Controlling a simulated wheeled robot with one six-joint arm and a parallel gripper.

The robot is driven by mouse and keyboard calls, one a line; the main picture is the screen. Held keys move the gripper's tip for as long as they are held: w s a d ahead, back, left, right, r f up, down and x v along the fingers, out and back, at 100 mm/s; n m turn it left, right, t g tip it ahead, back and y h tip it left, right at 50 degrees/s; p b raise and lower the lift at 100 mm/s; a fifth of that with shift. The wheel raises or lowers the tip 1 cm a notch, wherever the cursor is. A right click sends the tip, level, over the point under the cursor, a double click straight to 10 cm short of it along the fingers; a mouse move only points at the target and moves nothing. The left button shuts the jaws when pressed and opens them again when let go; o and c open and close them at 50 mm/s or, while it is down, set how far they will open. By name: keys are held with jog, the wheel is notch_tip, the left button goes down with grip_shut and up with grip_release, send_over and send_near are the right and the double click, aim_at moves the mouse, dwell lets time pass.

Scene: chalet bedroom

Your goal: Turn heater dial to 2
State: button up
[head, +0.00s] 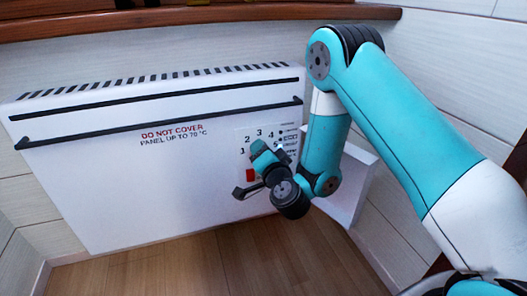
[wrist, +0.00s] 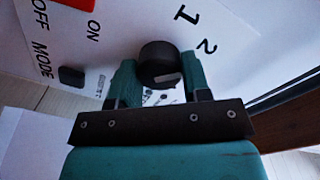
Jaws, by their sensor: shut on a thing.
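The heater (head: 120,185) is a white wall panel with a control area at its right end, showing printed numbers. In the wrist view its round black dial (wrist: 158,58) sits between the teal fingers of my gripper (wrist: 159,74), which is shut on it. A pale mark shows on the dial's lower right side; I cannot tell which number it points to. The printed 1 (wrist: 186,13) and 2 (wrist: 208,47) are visible to the dial's right. In the head view my gripper (head: 262,165) is at the control area and hides the dial.
A red switch (wrist: 76,3) marked ON and OFF and a small black MODE button (wrist: 72,77) lie left of the dial in the wrist view. A black rail (head: 160,122) runs across the heater front. A wooden ledge (head: 180,18) is above, and the wooden floor (head: 220,262) below is clear.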

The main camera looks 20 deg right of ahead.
jog(key=shift+d+f, duration=0.1)
dwell(0.5)
jog(key=o, duration=0.9)
